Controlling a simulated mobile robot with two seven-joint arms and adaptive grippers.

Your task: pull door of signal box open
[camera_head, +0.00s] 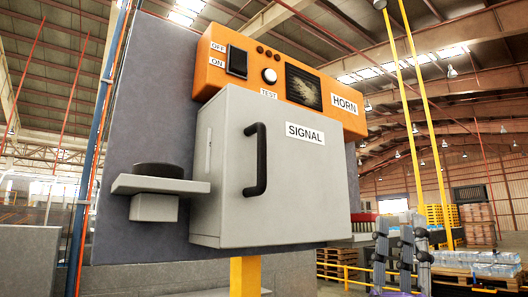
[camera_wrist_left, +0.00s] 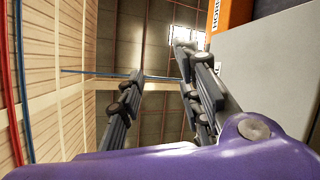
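The signal box door (camera_head: 290,185) is a light grey panel labelled SIGNAL and looks shut. Its black vertical bar handle (camera_head: 256,160) is left of the label. My left gripper (camera_head: 400,230) is at the lower right in the head view, right of the box and well apart from the handle, with fingers pointing up. In the left wrist view its two fingers (camera_wrist_left: 158,75) are spread with nothing between them. My right gripper is in neither view.
An orange control panel (camera_head: 212,58) with a switch, knob and screen sits above the door. A grey shelf with a black disc (camera_head: 158,170) juts out at left. A yellow post (camera_head: 245,275) stands below. Pallets with wrapped bottles (camera_head: 490,262) are behind at right.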

